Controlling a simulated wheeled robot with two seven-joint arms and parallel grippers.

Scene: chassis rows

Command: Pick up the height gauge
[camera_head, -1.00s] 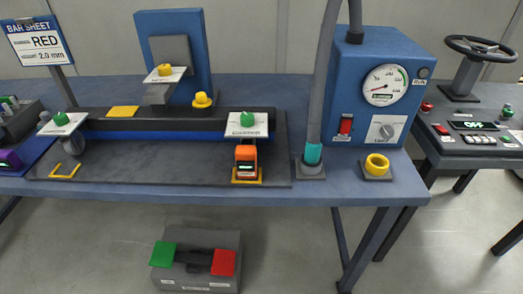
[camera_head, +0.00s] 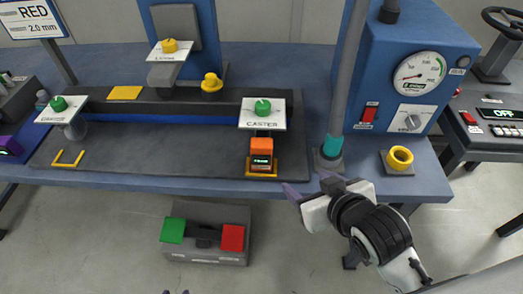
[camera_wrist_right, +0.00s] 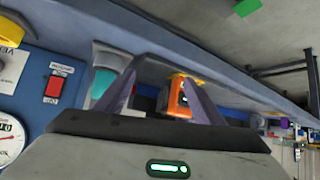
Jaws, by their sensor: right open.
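A small orange unit with a dark display, which looks like the height gauge (camera_head: 261,152), stands upright in a yellow bracket at the bench's front edge, below the CASTER plate (camera_head: 262,113). My right gripper (camera_head: 308,186) is open and empty, in front of the bench edge, to the right of the gauge and apart from it. In the right wrist view the orange gauge (camera_wrist_right: 179,97) shows ahead between the purple fingers (camera_wrist_right: 160,95), partly covered by one finger. Two tiny dark tips at the head view's bottom edge may be my left gripper; its state does not show.
A grey post with a teal collar (camera_head: 332,147) stands just right of the gauge. A blue cabinet with a dial (camera_head: 419,77) and a yellow ring (camera_head: 400,158) are farther right. An empty yellow bracket (camera_head: 67,158) lies left. A grey pedal box (camera_head: 205,245) sits on the floor.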

